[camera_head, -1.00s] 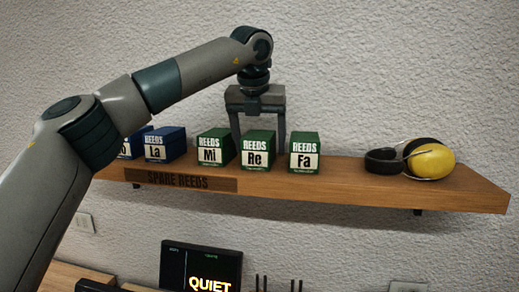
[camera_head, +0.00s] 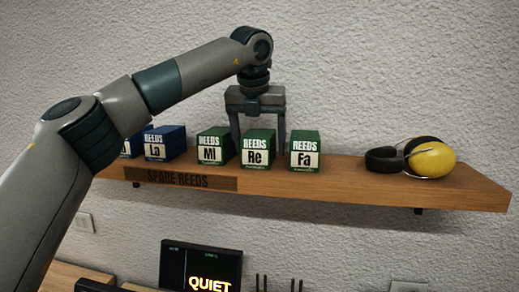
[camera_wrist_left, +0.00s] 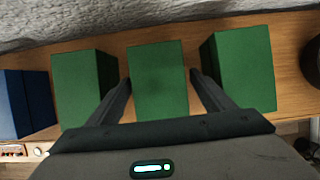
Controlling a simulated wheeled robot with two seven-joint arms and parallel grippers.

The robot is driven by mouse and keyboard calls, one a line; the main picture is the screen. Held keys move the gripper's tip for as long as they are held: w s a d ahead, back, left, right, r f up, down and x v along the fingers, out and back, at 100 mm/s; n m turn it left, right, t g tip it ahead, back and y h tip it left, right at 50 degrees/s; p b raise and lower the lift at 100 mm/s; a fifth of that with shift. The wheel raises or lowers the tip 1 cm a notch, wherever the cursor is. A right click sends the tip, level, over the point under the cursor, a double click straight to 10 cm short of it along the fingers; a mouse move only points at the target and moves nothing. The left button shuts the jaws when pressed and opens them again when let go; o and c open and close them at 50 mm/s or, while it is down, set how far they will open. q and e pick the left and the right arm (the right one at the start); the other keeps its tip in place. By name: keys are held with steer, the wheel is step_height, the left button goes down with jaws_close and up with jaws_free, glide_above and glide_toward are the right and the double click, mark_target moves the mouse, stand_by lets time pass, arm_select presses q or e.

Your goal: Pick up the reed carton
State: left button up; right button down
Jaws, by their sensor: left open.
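The reed cartons stand in a row on the wooden shelf. The green "Re" carton (camera_head: 257,150) is in the middle of the green ones, between the "Mi" carton (camera_head: 211,148) and the "Fa" carton (camera_head: 305,151). My left gripper (camera_head: 260,145) is open and points down, its fingers on either side of the Re carton. In the left wrist view the middle green carton (camera_wrist_left: 158,80) lies between the open fingertips, with a small gap at each side. The far finger parts are partly hidden behind the cartons in the head view. My right gripper is not in view.
The shelf (camera_head: 345,190) is fixed to a rough white wall. A blue "La" carton (camera_head: 165,145) and another blue carton stand at the left. Yellow-and-black ear defenders (camera_head: 432,160) lie at the right. A "QUIET" display (camera_head: 202,268) is below.

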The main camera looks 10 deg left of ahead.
mark_target(259, 133)
arm_select(q)
steer(key=shift+c, duration=0.3)
steer(key=c, duration=1.3)
steer(key=shift+r, duration=0.15)
steer(key=shift+r+p, duration=0.2)
steer(key=shift+p, duration=0.2)
steer(key=shift+r, duration=0.15)
step_height(259, 133, up, 8)
steer(key=shift+r+b, duration=0.25)
steer(key=shift+b, duration=0.65)
steer(key=shift+r, duration=0.55)
